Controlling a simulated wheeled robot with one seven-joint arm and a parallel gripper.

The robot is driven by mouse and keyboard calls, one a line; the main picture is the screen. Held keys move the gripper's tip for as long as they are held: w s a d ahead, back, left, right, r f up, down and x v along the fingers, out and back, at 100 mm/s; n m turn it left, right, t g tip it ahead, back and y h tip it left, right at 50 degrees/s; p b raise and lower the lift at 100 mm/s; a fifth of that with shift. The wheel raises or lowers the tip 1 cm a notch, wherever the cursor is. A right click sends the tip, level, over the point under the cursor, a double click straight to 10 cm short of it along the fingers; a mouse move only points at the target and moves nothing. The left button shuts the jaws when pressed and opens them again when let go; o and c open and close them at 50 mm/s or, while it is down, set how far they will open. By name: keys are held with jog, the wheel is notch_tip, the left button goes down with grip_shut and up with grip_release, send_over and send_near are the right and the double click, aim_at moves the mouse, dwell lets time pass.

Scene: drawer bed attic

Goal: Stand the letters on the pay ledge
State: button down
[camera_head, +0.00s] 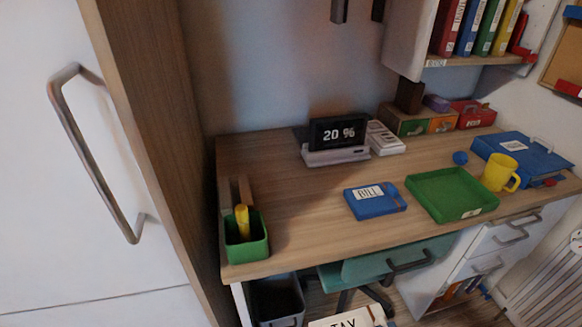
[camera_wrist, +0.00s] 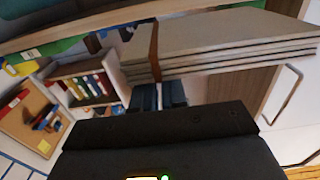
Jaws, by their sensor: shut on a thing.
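My gripper (camera_wrist: 172,95) shows in the wrist view, its dark fingers shut on a pale, layered bundle (camera_wrist: 235,60) with a brown band around it. The bundle extends to the right of the fingers. In the head view, a pale piece marked "TAX" (camera_head: 347,319) shows at the bottom edge, mostly cut off; it may be the same bundle. My gripper is out of the head view. A flat blue piece labelled "BILL" (camera_head: 374,201) lies on the desk. I cannot tell which surface is the pay ledge.
The wooden desk (camera_head: 300,231) holds a green tray (camera_head: 452,193), yellow mug (camera_head: 499,172), blue case (camera_head: 520,155), display (camera_head: 338,135) and green pen cup (camera_head: 246,240). A shelf of binders (camera_head: 468,28) hangs above. A teal chair (camera_head: 365,268) stands at the front.

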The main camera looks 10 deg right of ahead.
jog(key=w+f, duration=0.8)
jog(key=w, duration=0.6)
jog(key=shift+f+p, duration=0.2)
jog(key=shift+p, duration=0.2)
